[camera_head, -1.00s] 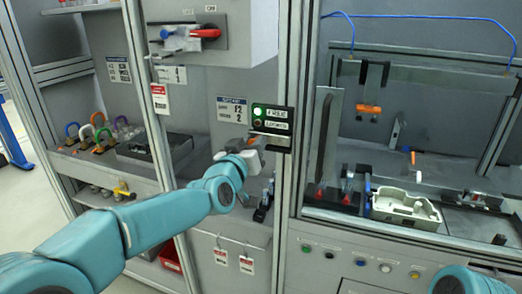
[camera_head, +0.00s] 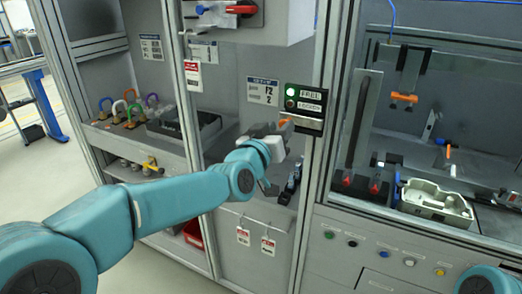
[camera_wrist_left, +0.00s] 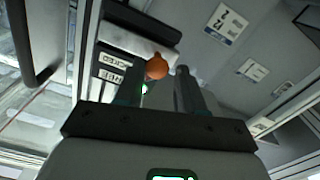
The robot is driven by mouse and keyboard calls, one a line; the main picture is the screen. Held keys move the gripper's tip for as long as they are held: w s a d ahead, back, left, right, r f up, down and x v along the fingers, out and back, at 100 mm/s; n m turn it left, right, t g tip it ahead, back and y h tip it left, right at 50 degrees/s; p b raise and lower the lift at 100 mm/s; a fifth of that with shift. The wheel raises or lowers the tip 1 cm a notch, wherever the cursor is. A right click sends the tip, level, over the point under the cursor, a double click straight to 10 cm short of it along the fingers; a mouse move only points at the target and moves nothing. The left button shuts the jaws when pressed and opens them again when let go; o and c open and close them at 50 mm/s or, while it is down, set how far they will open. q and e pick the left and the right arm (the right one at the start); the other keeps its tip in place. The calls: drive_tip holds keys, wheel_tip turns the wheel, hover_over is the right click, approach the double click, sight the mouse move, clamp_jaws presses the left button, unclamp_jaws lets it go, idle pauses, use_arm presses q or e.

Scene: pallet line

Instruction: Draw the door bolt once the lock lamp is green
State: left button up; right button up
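The lock panel (camera_head: 304,108) is a dark plate on the cabinet post; its upper lamp (camera_head: 291,92) is lit green beside the FREE label. The lower lamp, beside LOCKED, is dark. The door bolt's orange knob (camera_wrist_left: 157,67) shows in the left wrist view in front of a pale metal bar (camera_wrist_left: 138,42); it is small and partly hidden in the head view (camera_head: 283,123). My left gripper (camera_wrist_left: 158,80) is open, its two dark fingers on either side of the knob with gaps visible. My right gripper is out of view.
A red-handled switch (camera_head: 240,10) is above left. Colored padlocks (camera_head: 128,108) stand on the left shelf. Red-and-white tags (camera_head: 268,246) hang below. Right of the post, a bay holds a pale casting (camera_head: 436,203) and an orange-ended tool (camera_head: 403,98).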

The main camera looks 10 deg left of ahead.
use_arm(q)
drive_tip(key=b+v, duration=0.2)
drive_tip(key=v, duration=1.1)
drive_tip(key=shift+s, duration=0.2)
drive_tip(key=shift+a, duration=0.1)
drive_tip(key=w+a+f+n+g+y+p, duration=0.1)
drive_tip(key=w+a+f+g, duration=0.1)
drive_tip(key=f, duration=0.7)
drive_tip(key=w+a+f+g+y+p, duration=0.1)
drive_tip(key=w+a+f+g+y, duration=0.1)
drive_tip(key=f, duration=0.7)
drive_tip(key=s+a+f+g, duration=0.1)
drive_tip(key=s+f+g, duration=0.1)
drive_tip(key=f, duration=0.5)
drive_tip(key=s+a+f+g, duration=0.1)
drive_tip(key=s+f+g, duration=0.1)
drive_tip(key=f, duration=0.5)
drive_tip(key=s+f+n+g+p, duration=0.15)
drive_tip(key=s+f+g, duration=0.35)
drive_tip(key=s+f, duration=0.9)
drive_tip(key=s+d+f+g, duration=0.1)
drive_tip(key=s+f+g, duration=0.1)
drive_tip(key=s, duration=0.3)
drive_tip(key=s+d+f+g+h, duration=0.1)
drive_tip(key=s+d+f, duration=0.1)
drive_tip(key=s, duration=0.4)
drive_tip(key=shift+f+g, duration=0.4)
